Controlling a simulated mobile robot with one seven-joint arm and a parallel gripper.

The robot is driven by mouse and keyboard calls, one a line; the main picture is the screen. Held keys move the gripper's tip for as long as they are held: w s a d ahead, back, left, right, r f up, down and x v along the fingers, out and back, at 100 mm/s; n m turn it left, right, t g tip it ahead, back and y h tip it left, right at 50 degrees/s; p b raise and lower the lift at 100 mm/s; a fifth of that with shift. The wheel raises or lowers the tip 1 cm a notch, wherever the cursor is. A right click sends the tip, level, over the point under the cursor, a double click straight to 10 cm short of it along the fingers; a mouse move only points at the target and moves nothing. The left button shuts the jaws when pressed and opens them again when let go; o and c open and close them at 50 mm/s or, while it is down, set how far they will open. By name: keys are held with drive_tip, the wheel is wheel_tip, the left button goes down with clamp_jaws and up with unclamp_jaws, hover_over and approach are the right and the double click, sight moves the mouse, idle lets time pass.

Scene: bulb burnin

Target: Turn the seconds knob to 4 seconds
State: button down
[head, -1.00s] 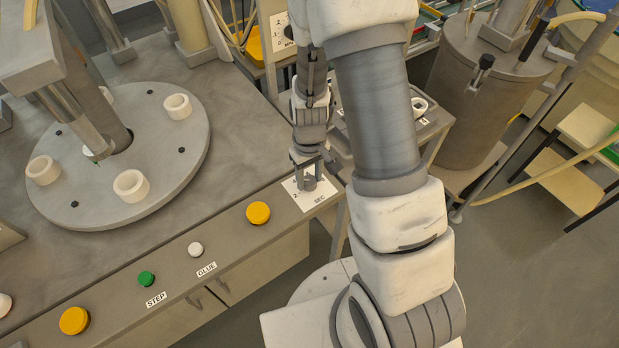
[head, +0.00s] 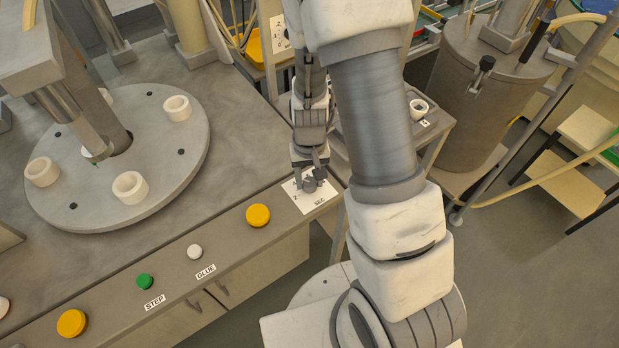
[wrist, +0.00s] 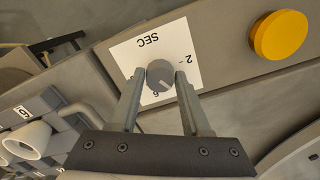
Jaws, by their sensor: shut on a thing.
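The seconds knob (wrist: 160,76) is a small grey round knob on a white dial plate (wrist: 125,55) marked SEC, with a 2 and a 6 legible in the wrist view. A pale pointer line on the knob points down and to the right there, between the 2 and the 6. My gripper (wrist: 158,85) is shut on the knob, one finger on each side. In the head view the knob (head: 309,186) sits at the right end of the grey bench, below my gripper (head: 310,175). The 4 mark is not legible.
A yellow button (head: 258,215) lies close left of the dial. White (head: 195,251) and green (head: 145,281) buttons, labelled GLUE and STEP, follow along the front edge. A round turntable (head: 80,200) with white rings stands further left. A grey canister (head: 490,85) stands at the right.

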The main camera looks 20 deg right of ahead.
sight(309, 182)
drive_tip(key=shift+c, duration=1.9)
unclamp_jaws()
drive_tip(key=shift+r, duration=0.1)
wheel_tip(309, 182, up, 17)
drive_tip(key=p, duration=0.2)
drive_tip(key=shift+r, duration=0.15)
